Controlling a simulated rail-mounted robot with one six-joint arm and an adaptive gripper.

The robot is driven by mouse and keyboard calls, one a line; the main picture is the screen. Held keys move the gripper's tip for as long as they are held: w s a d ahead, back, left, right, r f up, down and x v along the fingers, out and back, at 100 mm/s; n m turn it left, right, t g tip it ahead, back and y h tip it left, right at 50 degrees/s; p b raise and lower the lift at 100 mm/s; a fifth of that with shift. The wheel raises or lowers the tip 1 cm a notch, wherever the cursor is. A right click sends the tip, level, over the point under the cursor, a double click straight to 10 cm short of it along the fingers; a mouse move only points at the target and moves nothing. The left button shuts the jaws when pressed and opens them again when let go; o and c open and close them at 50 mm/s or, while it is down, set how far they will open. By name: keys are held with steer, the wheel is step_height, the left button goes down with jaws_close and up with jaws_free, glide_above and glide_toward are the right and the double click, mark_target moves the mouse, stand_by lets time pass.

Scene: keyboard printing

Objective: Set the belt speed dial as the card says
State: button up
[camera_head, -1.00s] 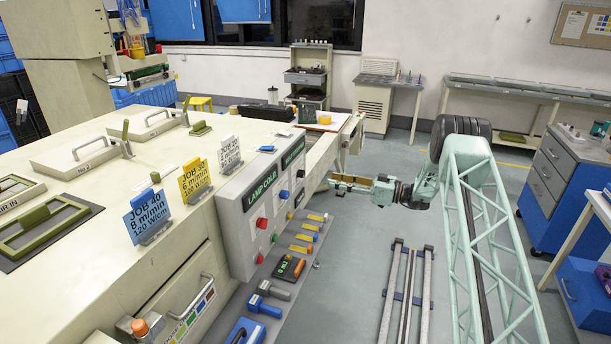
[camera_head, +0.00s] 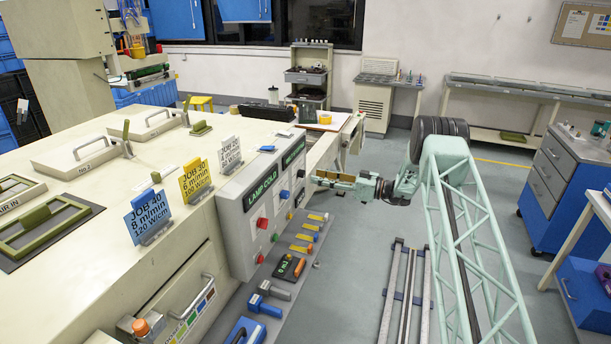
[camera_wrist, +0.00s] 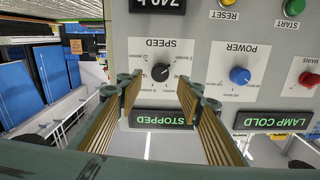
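The black speed dial (camera_wrist: 160,72) shows upside down in the wrist view, on a white "SPEED" plate of the grey control panel (camera_head: 240,222). Its white pointer mark is visible, but the scale numbers are too small to read. My gripper (camera_wrist: 160,88) is open and empty; its two ribbed fingers flank the dial in the picture, with clear gaps and no visible contact. In the head view my gripper (camera_head: 318,179) faces the panel's far end. Three cards stand on the machine top: blue "JOB 40, 8 m/min, 120 W/cm" (camera_head: 148,212), yellow "JOB 30, 6 m/min" (camera_head: 194,181) and white "JOB 20" (camera_head: 230,154).
The blue power knob (camera_wrist: 239,76) sits beside the speed dial. A green "STOPPED" display (camera_wrist: 160,118) adjoins the dial plate. Floor rails (camera_head: 408,290) run beside the machine.

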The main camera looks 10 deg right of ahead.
mark_target(301, 173)
steer(key=x, duration=0.6)
steer(key=shift+w+a, duration=0.15)
steer(key=shift+a, duration=0.05)
steer(key=c, duration=0.8)
